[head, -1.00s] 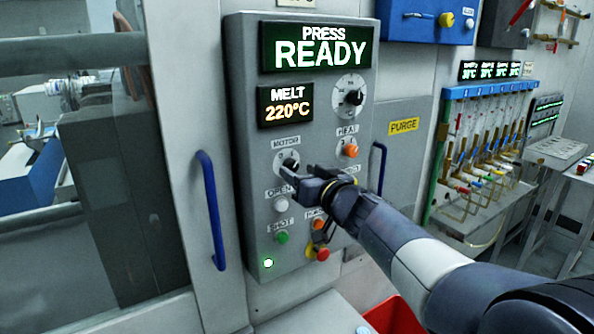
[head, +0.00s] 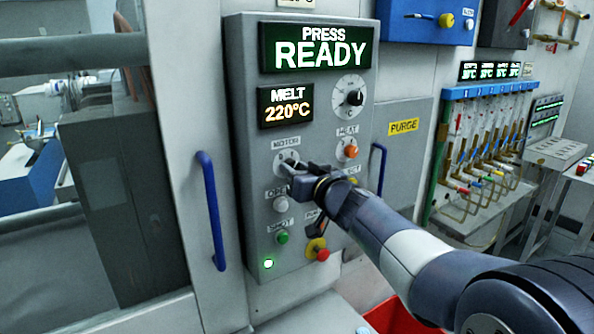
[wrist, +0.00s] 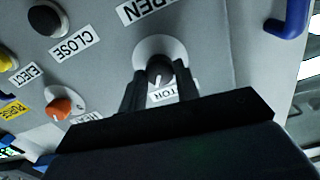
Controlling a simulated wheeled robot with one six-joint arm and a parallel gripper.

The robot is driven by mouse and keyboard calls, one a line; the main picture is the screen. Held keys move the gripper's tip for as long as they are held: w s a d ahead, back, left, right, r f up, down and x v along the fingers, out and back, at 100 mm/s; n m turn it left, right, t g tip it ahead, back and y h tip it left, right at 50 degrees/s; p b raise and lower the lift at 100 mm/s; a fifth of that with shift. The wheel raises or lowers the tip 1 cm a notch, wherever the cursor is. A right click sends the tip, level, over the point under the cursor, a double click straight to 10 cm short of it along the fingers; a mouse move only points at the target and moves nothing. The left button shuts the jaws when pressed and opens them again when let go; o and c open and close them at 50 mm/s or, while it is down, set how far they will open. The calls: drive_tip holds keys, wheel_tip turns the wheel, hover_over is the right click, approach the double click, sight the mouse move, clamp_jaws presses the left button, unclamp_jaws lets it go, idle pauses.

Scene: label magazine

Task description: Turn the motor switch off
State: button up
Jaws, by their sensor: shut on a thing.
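The motor switch is a small black knob on a pale round plate (head: 286,157), under the MOTOR label on the grey control panel (head: 243,190). In the wrist view, which shows the panel upside down, the knob (wrist: 160,70) sits between the two dark fingers with a white mark on its face. My gripper (head: 293,172) is shut on this knob, one finger on each side (wrist: 160,88). The MOTOR label is partly hidden by the fingers in the wrist view. The knob's exact setting is hard to read.
An orange HEAT knob (head: 347,150) is right of the gripper. White OPEN (head: 280,204), green SHOT (head: 282,237) and red (head: 322,254) buttons are below. The READY display (head: 317,49) is lit. Blue handles (head: 210,210) flank the panel.

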drive_tip(key=shift+c, duration=0.7)
drive_tip(key=shift+n, duration=0.3)
drive_tip(key=shift+f+n+y+b, duration=0.15)
drive_tip(key=shift+n+b, duration=0.55)
drive_tip(key=shift+n, duration=2.7)
drive_tip(key=shift+r+n+y+b, duration=0.15)
drive_tip(key=shift+n+b, duration=0.55)
drive_tip(key=shift+n, duration=2.7)
drive_tip(key=shift+f, duration=0.1)
